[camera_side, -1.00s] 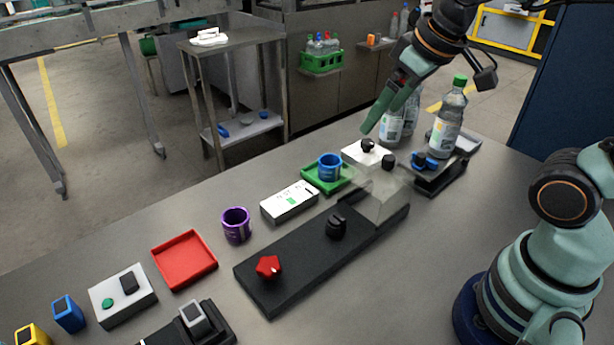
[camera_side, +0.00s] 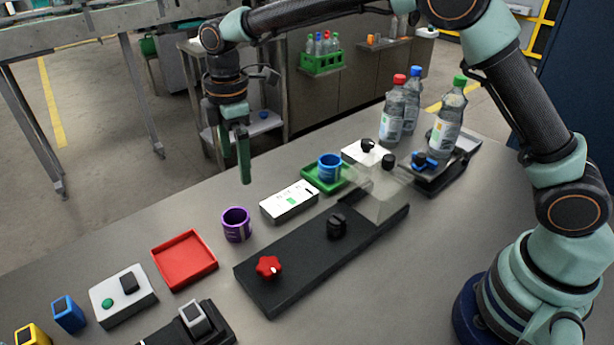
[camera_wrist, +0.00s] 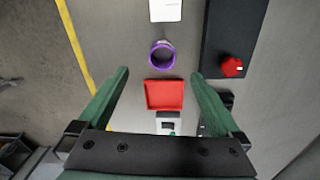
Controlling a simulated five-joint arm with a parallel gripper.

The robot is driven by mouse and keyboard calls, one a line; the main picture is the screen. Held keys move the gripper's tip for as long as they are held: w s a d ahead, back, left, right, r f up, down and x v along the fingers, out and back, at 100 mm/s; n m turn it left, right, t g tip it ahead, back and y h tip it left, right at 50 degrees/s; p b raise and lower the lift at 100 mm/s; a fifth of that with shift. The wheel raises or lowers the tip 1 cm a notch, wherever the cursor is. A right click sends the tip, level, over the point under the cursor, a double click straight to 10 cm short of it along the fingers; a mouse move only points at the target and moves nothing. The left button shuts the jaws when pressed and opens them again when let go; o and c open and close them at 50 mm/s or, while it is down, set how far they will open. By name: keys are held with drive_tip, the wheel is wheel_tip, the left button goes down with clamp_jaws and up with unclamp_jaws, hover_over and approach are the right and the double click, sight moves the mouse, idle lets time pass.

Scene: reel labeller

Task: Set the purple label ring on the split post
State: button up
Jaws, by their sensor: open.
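The purple label ring (camera_side: 236,226) stands upright on the grey table, left of the long black base plate (camera_side: 300,268). In the wrist view the ring (camera_wrist: 162,55) is seen from above as a hollow circle, just beyond and between my fingertips. My gripper (camera_side: 244,178) points down in the air above the ring's area, empty and apart from it. The wrist view shows its two green fingers (camera_wrist: 160,74) spread wide. A short black post (camera_side: 337,226) stands mid-plate; I cannot tell for sure that it is the split post.
A red star knob (camera_side: 268,267) is on the plate's near end, with a clear cover (camera_side: 378,195) at its far end. Nearby are a red tray (camera_side: 184,262), a white box (camera_side: 289,202) and a blue ring (camera_side: 329,166) in a green tray (camera_side: 313,182). Bottles (camera_side: 448,118) stand at the back right.

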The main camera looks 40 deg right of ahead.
sight(236, 220)
drive_tip(key=shift+n+g, duration=0.3)
drive_tip(key=shift+n, duration=0.6)
drive_tip(key=f, duration=0.5)
drive_tip(key=a+f, duration=0.1)
drive_tip(key=f, duration=0.4)
drive_tip(key=a+f, duration=0.1)
drive_tip(key=f, duration=0.4)
drive_tip(key=shift+w+f, duration=0.1)
drive_tip(key=shift+f, duration=0.15)
drive_tip(key=c, duration=1.4)
